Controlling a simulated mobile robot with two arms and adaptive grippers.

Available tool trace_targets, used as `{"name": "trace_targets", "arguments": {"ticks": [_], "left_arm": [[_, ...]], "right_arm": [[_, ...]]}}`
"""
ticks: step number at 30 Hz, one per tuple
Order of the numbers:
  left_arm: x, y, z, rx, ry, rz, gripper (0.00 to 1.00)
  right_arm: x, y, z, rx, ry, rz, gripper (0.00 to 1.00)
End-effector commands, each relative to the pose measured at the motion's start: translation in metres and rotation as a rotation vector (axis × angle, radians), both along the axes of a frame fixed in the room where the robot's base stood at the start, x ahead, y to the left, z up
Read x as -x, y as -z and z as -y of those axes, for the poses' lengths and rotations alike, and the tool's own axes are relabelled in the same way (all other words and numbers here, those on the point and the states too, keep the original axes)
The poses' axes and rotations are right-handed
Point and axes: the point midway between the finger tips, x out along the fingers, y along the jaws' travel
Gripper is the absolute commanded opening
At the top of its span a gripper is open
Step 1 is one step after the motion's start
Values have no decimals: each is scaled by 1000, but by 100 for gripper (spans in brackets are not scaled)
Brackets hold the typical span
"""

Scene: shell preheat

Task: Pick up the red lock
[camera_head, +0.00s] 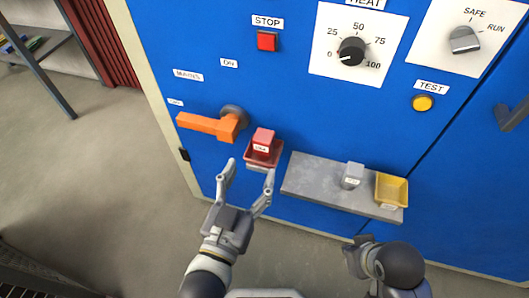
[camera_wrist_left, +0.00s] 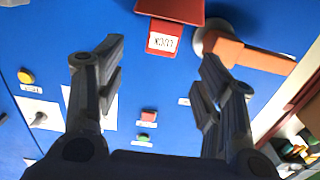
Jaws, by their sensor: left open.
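The red lock (camera_head: 263,138) is a small block with a white label, standing upright in a small red tray (camera_head: 278,152) on the blue panel. In the left wrist view the lock (camera_wrist_left: 163,51) appears upside down at top centre, with the tray (camera_wrist_left: 172,9) above it. My left gripper (camera_head: 247,172) is open and empty, just below and in front of the tray in the head view. In the left wrist view the lock shows between the spread fingers and beyond them. My right gripper (camera_head: 358,258) is at the lower right, and its fingers are hard to make out.
An orange handle (camera_head: 205,125) projects from the panel left of the lock. A grey shelf (camera_head: 315,180) to the right carries a grey block (camera_head: 352,175) and a yellow tray (camera_head: 391,188). A dial (camera_head: 351,51), red button (camera_head: 267,41) and yellow button (camera_head: 422,103) are higher up.

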Motion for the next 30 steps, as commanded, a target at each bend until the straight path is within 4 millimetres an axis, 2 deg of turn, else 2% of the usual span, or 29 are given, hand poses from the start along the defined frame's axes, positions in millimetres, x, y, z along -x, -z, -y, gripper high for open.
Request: {"name": "trace_targets", "arguments": {"ticks": [5,15,23,30], "left_arm": [[-9,-7,2,5,-4,16,62],[-47,-6,14,5,-3,13,62],[-59,-5,18,6,-3,12,62],[-86,-6,27,5,-2,14,62]], "right_arm": [[2,-3,0,0,0,2,0],[1,-1,0,1,0,2,0],[1,1,0,1,0,2,0],[1,7,0,1,0,2,0]]}}
